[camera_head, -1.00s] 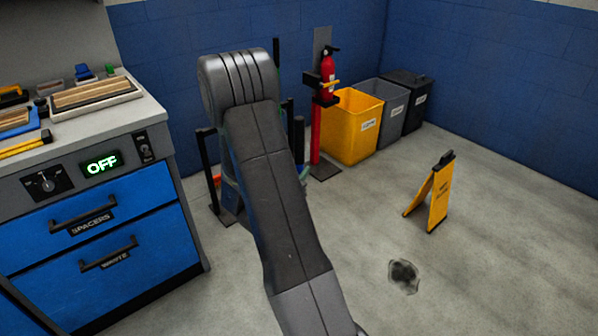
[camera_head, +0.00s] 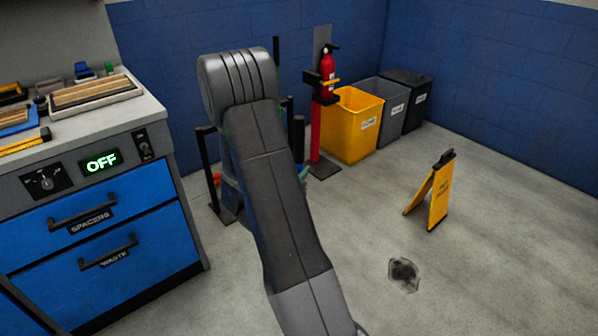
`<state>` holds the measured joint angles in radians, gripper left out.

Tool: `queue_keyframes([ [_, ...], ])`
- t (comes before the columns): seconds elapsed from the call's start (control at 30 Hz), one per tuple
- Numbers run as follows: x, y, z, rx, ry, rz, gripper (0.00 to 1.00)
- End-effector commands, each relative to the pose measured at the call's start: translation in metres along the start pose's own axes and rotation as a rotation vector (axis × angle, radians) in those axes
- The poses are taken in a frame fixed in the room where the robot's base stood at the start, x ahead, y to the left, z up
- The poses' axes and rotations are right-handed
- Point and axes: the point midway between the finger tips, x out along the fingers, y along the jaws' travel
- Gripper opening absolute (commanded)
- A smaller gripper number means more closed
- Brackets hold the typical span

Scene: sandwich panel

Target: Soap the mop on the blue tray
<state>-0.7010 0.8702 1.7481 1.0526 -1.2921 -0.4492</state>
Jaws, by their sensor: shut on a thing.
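My gripper is not in view; my own arm stands in the middle of the picture and hides what lies behind it. I cannot make out a mop or soap. A blue flat piece (camera_head: 20,121) lies on the worktop at the left edge, partly cut off; I cannot tell if it is the blue tray.
A blue drawer cabinet (camera_head: 150,190) stands at the left, its display reading OFF. A black stand (camera_head: 207,165) is beside it. A fire extinguisher (camera_head: 327,75), yellow bin (camera_head: 350,125), yellow floor sign (camera_head: 440,195) and dark floor spot (camera_head: 403,274) are to the right. Floor there is mostly clear.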

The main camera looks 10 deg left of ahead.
Motion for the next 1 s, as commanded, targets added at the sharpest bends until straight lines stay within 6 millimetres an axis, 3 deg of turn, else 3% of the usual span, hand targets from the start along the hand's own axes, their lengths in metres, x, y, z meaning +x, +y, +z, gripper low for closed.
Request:
queue_keyframes([
  [1.0, 0.0001, -0.0002, 0.0059, 0.001, 0.002, 0.000, 0.00],
])
